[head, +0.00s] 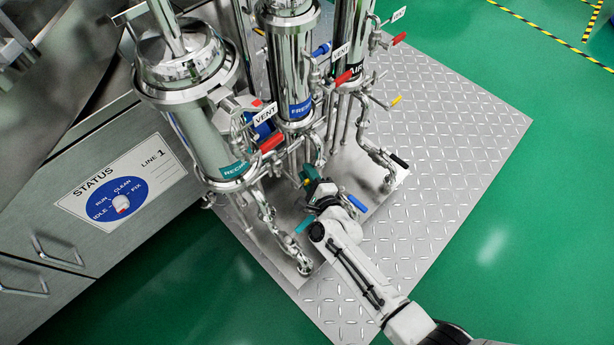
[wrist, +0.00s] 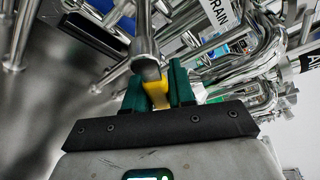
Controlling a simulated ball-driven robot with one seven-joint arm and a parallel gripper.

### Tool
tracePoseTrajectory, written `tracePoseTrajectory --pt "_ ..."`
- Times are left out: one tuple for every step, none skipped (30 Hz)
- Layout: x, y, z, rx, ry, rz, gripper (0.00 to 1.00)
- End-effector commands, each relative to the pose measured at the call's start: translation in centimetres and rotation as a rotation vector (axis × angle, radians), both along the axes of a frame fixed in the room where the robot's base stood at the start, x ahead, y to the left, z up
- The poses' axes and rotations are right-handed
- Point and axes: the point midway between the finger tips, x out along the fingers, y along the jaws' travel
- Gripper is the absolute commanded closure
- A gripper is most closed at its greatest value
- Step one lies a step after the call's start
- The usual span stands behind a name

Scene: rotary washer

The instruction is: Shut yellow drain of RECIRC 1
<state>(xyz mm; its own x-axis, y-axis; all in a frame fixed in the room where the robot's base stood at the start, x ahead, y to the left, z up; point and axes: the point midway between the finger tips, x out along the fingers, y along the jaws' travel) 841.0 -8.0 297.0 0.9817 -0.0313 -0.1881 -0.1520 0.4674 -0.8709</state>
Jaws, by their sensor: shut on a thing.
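The RECIRC housing (head: 200,130), a polished steel cylinder with a teal label, stands left of the other columns in the head view. My gripper (head: 311,177) is low among the pipes to its right. In the wrist view my gripper (wrist: 158,88) has its green fingers shut on a yellow handle (wrist: 156,94), one finger on each side. The handle joins a steel valve stem or pipe in front of the fingers. In the head view my gripper and the pipes hide this handle. I cannot tell the valve's angle.
A red VENT handle (head: 271,142) and a teal handle (head: 304,224) are close by. A blue handle (head: 357,203) is right of my wrist. Another yellow handle (head: 396,100) is on the AIR column. The tread plate (head: 450,130) is clear at right.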

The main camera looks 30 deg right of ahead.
Motion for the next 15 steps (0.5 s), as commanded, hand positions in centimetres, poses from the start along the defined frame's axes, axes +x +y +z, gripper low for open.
tracePoseTrajectory --pt "0.0 0.0 -0.1 -0.032 -0.010 0.000 1.00" --pt "0.0 -0.1 0.0 -0.052 -0.017 0.000 1.00" --pt "0.0 -0.1 0.2 -0.083 -0.026 0.002 1.00" --pt "0.0 -0.2 0.3 -0.106 -0.034 0.001 1.00" --pt "0.0 -0.2 0.4 -0.130 -0.042 0.001 1.00" --pt "0.0 -0.3 0.5 -0.159 -0.051 0.001 1.00" --pt "0.1 -0.3 0.7 -0.182 -0.059 0.001 1.00" --pt "0.1 -0.4 0.8 -0.205 -0.066 0.000 1.00" --pt "0.1 -0.5 1.0 -0.234 -0.076 0.000 1.00" --pt "0.1 -0.5 1.1 -0.255 -0.082 0.000 1.00" --pt "0.1 -0.5 1.2 -0.276 -0.090 0.000 1.00" --pt "0.1 -0.6 1.4 -0.304 -0.099 0.000 1.00" --pt "0.1 -0.6 1.5 -0.322 -0.105 0.001 1.00" --pt "0.1 -0.6 1.6 -0.339 -0.110 0.001 1.00" --pt "0.1 -0.6 1.8 -0.363 -0.118 0.001 1.00"
